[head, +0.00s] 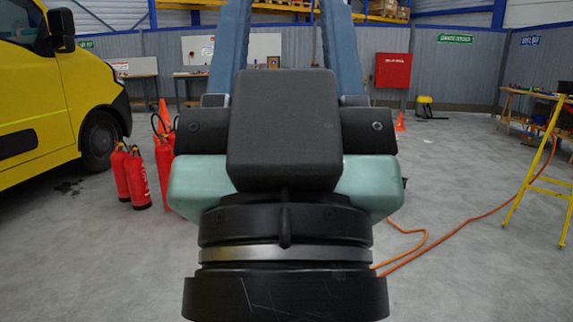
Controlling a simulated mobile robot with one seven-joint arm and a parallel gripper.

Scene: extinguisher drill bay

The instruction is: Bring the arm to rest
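My own arm (284,130) fills the middle of the head view, close to the camera. Its two blue-grey bars rise out of the top of the picture. A dark block, a pale green housing and black round sections with a silver ring lie below them. I see no fingers of my gripper in this view, and no held object. The arm hides the middle of the floor and part of the back wall.
Red extinguishers (138,178) stand left of my arm, near a yellow van (40,110). Orange cones (399,121) stand farther back. An orange hose (465,222) crosses the right floor towards a yellow ladder (541,165). A red cabinet (393,70) is at the back.

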